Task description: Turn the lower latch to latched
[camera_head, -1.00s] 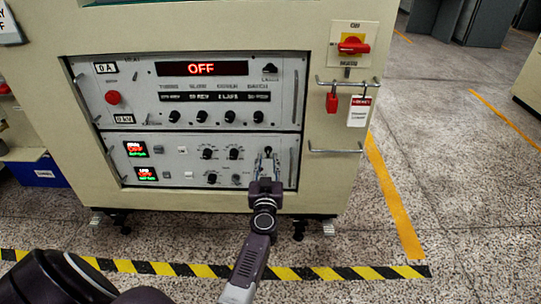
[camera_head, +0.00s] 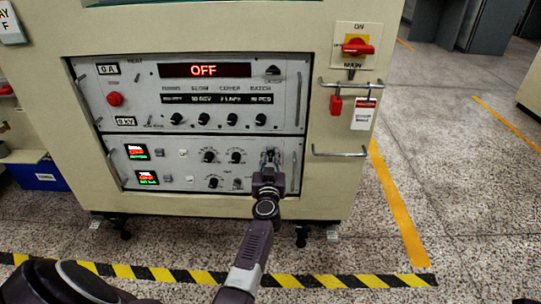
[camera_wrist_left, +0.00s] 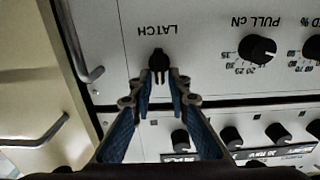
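Contact is not clear. My right gripper is not in view.
The upper panel (camera_head: 215,122) has a red OFF display (camera_head: 205,70) and several knobs. A PULL cN knob (camera_wrist_left: 257,48) sits beside the latch. A metal handle (camera_head: 341,153), a red padlock (camera_head: 336,104) and a red main switch (camera_head: 358,46) are to the right. Floor space is free at right.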

